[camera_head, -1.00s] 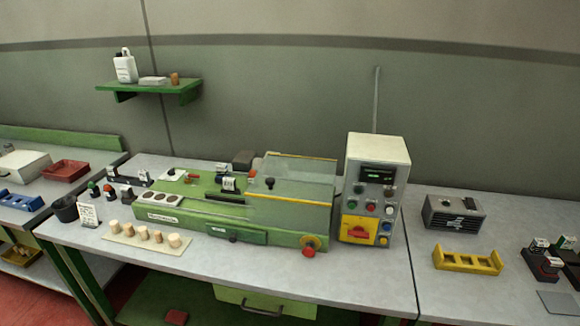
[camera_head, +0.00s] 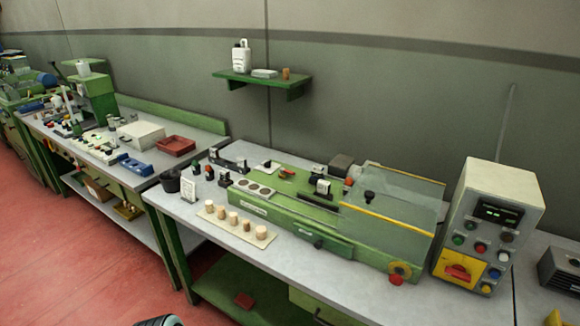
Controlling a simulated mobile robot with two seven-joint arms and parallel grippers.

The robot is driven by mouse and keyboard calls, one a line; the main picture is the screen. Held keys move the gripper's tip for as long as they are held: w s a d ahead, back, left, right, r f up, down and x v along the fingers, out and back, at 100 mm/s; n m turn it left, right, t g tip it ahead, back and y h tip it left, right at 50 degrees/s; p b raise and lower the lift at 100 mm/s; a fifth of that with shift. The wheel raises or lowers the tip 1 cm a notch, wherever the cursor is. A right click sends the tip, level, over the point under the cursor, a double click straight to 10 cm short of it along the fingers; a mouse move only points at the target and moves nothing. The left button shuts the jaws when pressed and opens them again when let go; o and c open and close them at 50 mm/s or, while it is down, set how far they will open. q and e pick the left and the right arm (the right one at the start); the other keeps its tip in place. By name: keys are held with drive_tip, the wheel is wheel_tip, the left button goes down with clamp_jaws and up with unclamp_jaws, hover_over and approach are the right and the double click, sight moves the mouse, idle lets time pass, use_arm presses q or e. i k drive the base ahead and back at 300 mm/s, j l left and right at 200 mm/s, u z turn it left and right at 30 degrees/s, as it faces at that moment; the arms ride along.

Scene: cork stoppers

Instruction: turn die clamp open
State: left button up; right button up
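The green bench machine (camera_head: 290,218) stands on the grey table in the middle right. On its bed are a small red lever (camera_head: 287,173) and a dark block with a white label (camera_head: 322,187). I cannot tell for sure which part is the die clamp, or whether it is open. A clear guard with yellow edges (camera_head: 395,208) covers the right end, near a black knob (camera_head: 369,195).
A control box (camera_head: 490,215) stands right of the machine. A tray with several corks (camera_head: 235,226) lies in front, beside a white card (camera_head: 188,186) and dark cup (camera_head: 170,181). A wall shelf (camera_head: 262,80) hangs behind. Red floor is clear at left.

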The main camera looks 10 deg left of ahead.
sight(282, 170)
drive_tip(key=i+j+u, duration=0.15)
drive_tip(key=i, duration=0.2)
drive_tip(key=i+j+u, duration=0.15)
drive_tip(key=i, duration=0.2)
drive_tip(key=j, duration=0.6)
drive_tip(key=k+j, duration=0.1)
drive_tip(key=j, duration=0.55)
